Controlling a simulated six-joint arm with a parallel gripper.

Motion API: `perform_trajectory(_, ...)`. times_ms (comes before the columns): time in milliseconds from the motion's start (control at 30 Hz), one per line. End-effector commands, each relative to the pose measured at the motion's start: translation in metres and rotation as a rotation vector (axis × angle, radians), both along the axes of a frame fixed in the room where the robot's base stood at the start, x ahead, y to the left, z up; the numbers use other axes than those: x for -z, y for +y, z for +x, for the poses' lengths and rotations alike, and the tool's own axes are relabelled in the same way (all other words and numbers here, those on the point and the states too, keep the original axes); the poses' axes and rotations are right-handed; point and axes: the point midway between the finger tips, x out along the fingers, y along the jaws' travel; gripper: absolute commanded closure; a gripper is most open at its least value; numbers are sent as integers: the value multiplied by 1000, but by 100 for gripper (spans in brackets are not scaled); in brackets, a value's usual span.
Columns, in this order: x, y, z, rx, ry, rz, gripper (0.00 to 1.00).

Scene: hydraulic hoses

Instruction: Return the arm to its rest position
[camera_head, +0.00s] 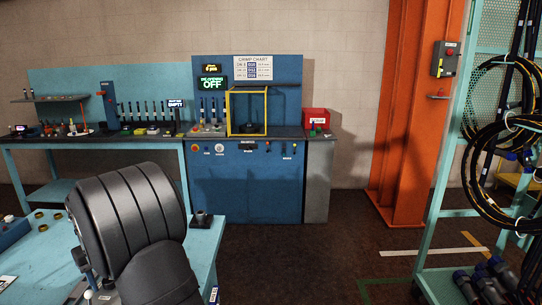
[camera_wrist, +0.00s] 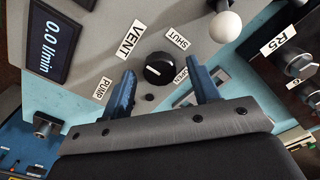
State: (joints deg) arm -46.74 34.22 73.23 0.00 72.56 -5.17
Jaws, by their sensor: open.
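In the wrist view my gripper (camera_wrist: 162,74) is open, with its two blue fingers apart. A black rotary knob (camera_wrist: 159,69) on a grey panel (camera_wrist: 180,20) shows between the fingertips. The fingers seem to hold nothing, and I cannot tell whether they touch the panel. Labels around the knob read VENT, SHUT and PUMP; another is partly hidden by the right finger. In the head view my dark arm link (camera_head: 130,215) rises at the lower left over the near blue bench (camera_head: 203,245); the gripper is hidden there.
In the head view a hose rack (camera_head: 430,225) stands right, and the floor (camera_head: 300,262) between is mostly clear.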

Motion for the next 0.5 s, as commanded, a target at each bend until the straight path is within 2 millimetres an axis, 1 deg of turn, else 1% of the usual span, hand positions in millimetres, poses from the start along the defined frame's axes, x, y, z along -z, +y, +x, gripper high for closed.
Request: perform_trajectory(500,0,0,0,-427,0,0,45)
